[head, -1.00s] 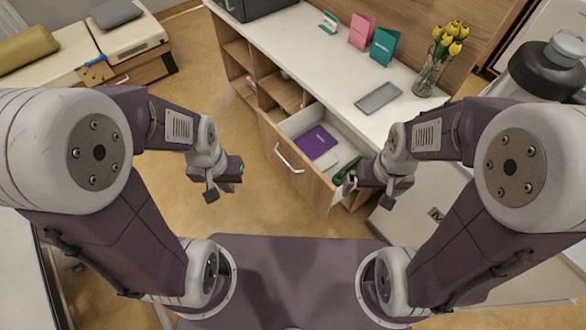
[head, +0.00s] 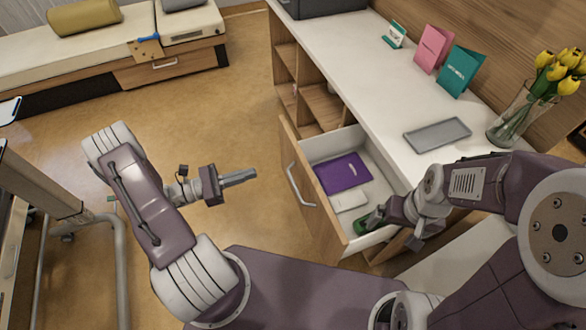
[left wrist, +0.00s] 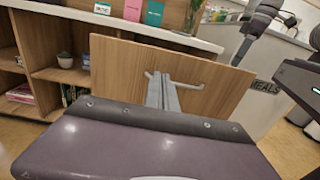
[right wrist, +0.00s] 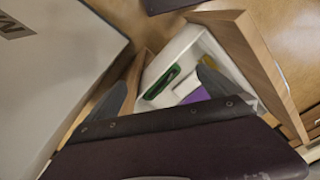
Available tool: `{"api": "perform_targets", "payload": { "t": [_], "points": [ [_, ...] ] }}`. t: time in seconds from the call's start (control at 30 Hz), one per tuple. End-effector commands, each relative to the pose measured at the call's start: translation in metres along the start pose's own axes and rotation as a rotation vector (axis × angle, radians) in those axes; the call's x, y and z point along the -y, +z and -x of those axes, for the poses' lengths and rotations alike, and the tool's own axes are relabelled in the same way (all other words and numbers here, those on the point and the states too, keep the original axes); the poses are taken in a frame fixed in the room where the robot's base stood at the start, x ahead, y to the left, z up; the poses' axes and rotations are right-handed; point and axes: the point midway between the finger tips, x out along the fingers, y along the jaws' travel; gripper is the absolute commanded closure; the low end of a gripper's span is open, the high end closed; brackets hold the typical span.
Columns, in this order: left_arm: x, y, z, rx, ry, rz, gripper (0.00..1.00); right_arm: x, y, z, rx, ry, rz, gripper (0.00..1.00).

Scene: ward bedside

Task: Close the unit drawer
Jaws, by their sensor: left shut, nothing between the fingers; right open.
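The unit drawer (head: 366,140) stands pulled out from the wooden unit, with its front panel (head: 307,200) and pale bar handle (head: 299,186) facing left. Inside lie a purple booklet (head: 343,173), a white item (head: 350,201) and a green item (head: 364,223). My left gripper (head: 252,174) is shut and empty, pointing at the drawer front with a gap in the head view. In the left wrist view its fingers (left wrist: 163,90) overlap the handle (left wrist: 194,86). My right gripper (right wrist: 165,95) is open at the drawer's near end; the green item (right wrist: 162,83) shows between its fingers.
The white counter (head: 350,65) above holds a grey tray (head: 437,134), a vase of yellow tulips (head: 515,115) and upright cards (head: 459,70). Open shelves (head: 322,105) lie beyond the drawer. A bench (head: 100,50) stands at the back left.

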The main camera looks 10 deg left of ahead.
Motion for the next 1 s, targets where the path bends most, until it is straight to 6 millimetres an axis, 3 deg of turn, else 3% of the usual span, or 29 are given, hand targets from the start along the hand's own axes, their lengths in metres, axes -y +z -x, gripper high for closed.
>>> {"api": "perform_targets", "payload": {
  "t": [0.1,0.27,0.8,1.0],
  "points": [
    [-0.003,-0.005,0.010,0.001,0.034,0.003,1.00,0.000,0.000,-0.004,-0.001,0.000,0.000,0.00],
    [-0.003,-0.004,0.003,0.000,0.028,0.004,1.00,0.000,0.000,-0.003,-0.001,0.000,0.000,0.00],
    [-0.004,-0.005,-0.106,-0.002,0.023,0.003,1.00,0.000,0.002,-0.016,-0.001,0.000,0.000,0.00],
    [-0.006,-0.004,-0.128,-0.001,0.025,0.002,1.00,0.000,0.002,-0.018,-0.001,0.000,0.000,0.00]
  ]
}}
